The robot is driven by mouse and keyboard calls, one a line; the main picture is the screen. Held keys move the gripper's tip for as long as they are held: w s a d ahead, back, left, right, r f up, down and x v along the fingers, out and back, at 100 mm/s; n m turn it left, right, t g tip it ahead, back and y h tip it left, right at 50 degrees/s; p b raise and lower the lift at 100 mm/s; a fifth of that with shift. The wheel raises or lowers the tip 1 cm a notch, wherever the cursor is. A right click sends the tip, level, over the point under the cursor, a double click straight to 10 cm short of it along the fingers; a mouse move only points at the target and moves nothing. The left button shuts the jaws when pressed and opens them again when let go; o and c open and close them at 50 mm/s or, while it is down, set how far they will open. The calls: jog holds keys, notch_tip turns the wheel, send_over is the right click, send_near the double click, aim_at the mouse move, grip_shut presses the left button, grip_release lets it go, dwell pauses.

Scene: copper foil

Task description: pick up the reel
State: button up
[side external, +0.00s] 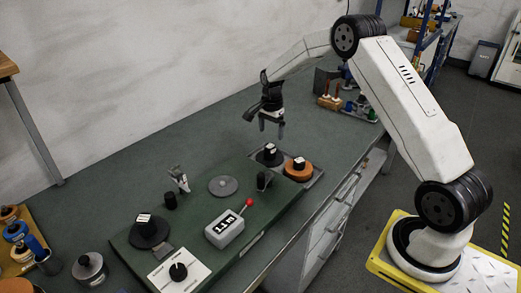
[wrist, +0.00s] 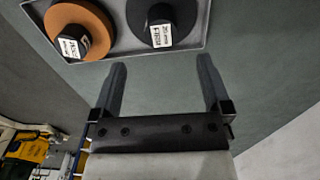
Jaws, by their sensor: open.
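A copper-orange reel (side external: 297,174) with a black hub and a white label sits in a shallow grey tray (side external: 318,177) on the bench. It also shows at the top left of the wrist view (wrist: 96,22). A black reel (side external: 262,159) with a white label sits beside it in the same tray; it shows at the top middle of the wrist view (wrist: 184,14). My gripper (side external: 272,131) is open and empty, above the bench near the tray. In the wrist view, both fingers (wrist: 161,66) are spread apart, short of the tray edge, with nothing between them.
A green mat (side external: 196,238) in front of the tray carries a lever box (side external: 224,229), a grey disc (side external: 223,186), a black spool (side external: 150,232) and a white knob panel (side external: 190,280). Tools and small parts (side external: 330,101) stand behind. The bench left of my gripper is clear.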

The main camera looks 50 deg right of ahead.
aim_at(270, 146)
jog(key=shift+f, duration=1.15)
jog(key=shift+f, duration=0.1)
jog(key=shift+w+f, duration=0.1)
jog(key=shift+f, duration=2.4)
grip_shut()
